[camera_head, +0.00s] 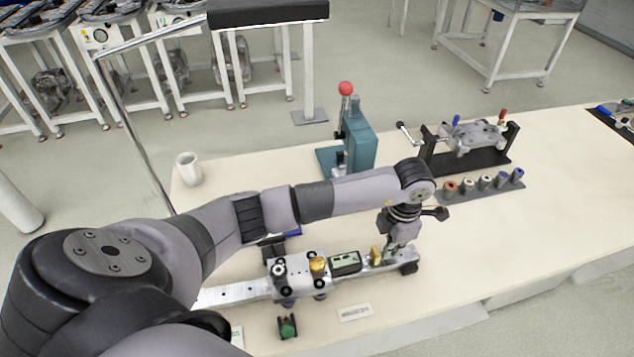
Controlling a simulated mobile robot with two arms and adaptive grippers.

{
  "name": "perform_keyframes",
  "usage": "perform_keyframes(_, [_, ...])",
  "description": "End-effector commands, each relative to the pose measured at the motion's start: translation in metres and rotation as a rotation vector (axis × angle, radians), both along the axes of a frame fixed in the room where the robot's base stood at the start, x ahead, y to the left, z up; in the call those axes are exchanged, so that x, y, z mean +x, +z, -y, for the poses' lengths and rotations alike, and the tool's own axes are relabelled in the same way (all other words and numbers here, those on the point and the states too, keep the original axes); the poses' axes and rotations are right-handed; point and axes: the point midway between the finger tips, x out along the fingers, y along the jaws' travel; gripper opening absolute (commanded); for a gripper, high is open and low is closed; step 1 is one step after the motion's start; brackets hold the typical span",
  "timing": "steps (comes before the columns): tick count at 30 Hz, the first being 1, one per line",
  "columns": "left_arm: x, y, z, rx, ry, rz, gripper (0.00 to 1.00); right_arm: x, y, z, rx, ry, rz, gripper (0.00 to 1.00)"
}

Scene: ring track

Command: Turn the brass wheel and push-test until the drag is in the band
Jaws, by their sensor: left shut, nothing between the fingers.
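A metal ring track (240,292) lies on the bench, partly hidden behind my left arm. A carriage (290,268) sits on it, with a round brass wheel (317,264) on its top right. A dark gauge box with a pale display (345,262) is right of the wheel; I cannot read its value. A small yellow block (376,254) stands near the track's right end. My left gripper (391,257) points down beside this block, right of the wheel and apart from it. It is shut and empty; whether it touches the block is unclear. My right gripper is out of view.
A teal press with a red knob (358,148) and a white mug (188,168) stand behind. A dark fixture (465,158) and a rack of small coloured cylinders (482,186) are at right. A green-topped part (287,327) and label card (355,312) lie in front.

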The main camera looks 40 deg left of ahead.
Motion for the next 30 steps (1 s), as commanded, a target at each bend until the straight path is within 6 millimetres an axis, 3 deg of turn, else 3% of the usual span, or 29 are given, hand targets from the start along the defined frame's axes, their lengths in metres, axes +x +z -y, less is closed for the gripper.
perform_keyframes(30, [-0.013, 0.000, -0.010, 0.001, 0.000, -0.002, 0.00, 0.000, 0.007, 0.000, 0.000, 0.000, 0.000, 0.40])
